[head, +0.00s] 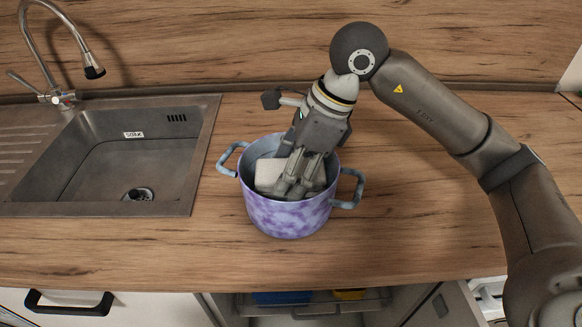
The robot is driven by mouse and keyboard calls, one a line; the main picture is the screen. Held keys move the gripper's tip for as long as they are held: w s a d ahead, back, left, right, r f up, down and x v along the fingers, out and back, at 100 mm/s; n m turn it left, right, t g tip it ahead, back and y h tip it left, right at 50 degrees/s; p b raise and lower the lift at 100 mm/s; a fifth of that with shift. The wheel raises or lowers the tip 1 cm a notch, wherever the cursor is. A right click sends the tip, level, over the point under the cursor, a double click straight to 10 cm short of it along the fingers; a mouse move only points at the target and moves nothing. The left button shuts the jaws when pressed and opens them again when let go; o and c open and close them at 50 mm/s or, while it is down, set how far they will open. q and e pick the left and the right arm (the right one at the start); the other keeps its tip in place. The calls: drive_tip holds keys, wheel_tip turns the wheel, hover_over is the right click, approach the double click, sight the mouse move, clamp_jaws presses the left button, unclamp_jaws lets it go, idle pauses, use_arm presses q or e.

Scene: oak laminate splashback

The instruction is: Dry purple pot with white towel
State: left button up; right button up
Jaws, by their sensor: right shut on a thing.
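The purple pot (288,218) stands upright on the wooden counter, right of the sink. Its outside is mottled purple and white, with a grey-blue handle on each side. My right gripper (296,188) reaches down into the pot from above. Its fingers are shut on the white towel (268,174), which shows as a pale folded patch inside the pot at the left of the fingers. The fingers hide part of the towel and of the pot's inside. I cannot tell if the towel touches the pot's wall. My left gripper is not in view.
A steel sink (128,150) with a faucet (58,97) lies at the left, its basin empty. The counter (420,240) is clear in front of and to the right of the pot. Below the front edge, an open drawer (315,302) holds blue and yellow things.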

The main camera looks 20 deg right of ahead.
drive_tip(key=shift+a+f+b, duration=0.1)
drive_tip(key=shift+f+b, duration=0.45)
drive_tip(key=shift+f, duration=0.3)
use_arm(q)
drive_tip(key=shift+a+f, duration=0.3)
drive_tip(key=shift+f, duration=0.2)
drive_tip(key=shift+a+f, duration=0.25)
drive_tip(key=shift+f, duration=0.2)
use_arm(e)
drive_tip(key=shift+f, duration=0.1)
use_arm(q)
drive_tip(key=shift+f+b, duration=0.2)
drive_tip(key=shift+b, duration=0.15)
use_arm(e)
drive_tip(key=shift+f, duration=0.25)
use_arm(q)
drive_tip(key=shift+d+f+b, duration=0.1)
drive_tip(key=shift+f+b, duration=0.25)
use_arm(e)
drive_tip(key=shift+f, duration=0.35)
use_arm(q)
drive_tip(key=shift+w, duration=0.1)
use_arm(e)
drive_tip(key=shift+f, duration=0.1)
